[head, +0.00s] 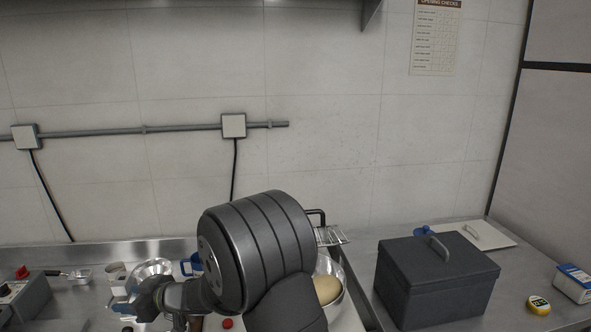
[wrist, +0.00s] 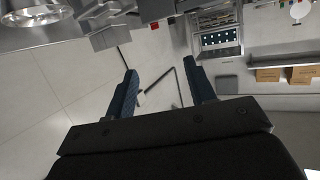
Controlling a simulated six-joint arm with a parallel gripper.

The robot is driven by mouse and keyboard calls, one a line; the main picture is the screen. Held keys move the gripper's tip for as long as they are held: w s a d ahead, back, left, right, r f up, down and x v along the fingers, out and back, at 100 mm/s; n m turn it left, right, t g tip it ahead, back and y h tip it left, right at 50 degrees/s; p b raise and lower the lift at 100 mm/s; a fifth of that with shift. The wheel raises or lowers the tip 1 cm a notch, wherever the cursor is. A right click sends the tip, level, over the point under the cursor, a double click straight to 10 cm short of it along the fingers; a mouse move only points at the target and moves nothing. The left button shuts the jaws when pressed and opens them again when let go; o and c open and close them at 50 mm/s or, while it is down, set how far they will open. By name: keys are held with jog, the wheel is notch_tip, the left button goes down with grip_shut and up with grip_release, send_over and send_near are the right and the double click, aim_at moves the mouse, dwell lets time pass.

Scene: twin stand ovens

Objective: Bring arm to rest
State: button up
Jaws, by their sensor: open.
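My arm rises in the middle of the head view, its large dark joint in front of the counter. My gripper (wrist: 163,88) shows in the wrist view with its two dark blue fingers spread apart and nothing between them. The wrist view looks across the room, tilted, with floor and wall behind the fingers. In the head view the fingertips cannot be made out clearly, as the arm and the counter items crowd that area.
A dark lidded box (head: 437,285) stands on the right counter, with a yellow round item (head: 539,305) and a blue-and-white tub (head: 574,283) beside it. A metal bowl (head: 338,302) holding a pale round thing is partly hidden behind my arm.

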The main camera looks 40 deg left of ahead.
jog(key=w+d+r+m+t+y, duration=0.1)
jog(key=w+d+r+m+t, duration=0.4)
jog(key=w+r, duration=0.95)
jog(key=w+d+r+m+t, duration=0.1)
jog(key=w+d+r+t, duration=0.2)
jog(key=w+d+r, duration=0.8)
jog(key=w+d+r+m+t+h, duration=0.2)
jog(key=w+d+m+t, duration=0.1)
jog(key=w+d, duration=0.7)
jog(key=w+d+r+m+t+h, duration=0.1)
jog(key=w+d+r+m+t, duration=0.2)
jog(key=w+d, duration=0.7)
jog(key=w+m+t, duration=0.1)
jog(key=w, duration=0.2)
jog(key=shift+t+h, duration=0.4)
jog(key=shift+o, duration=0.4)
jog(key=shift+w, duration=0.1)
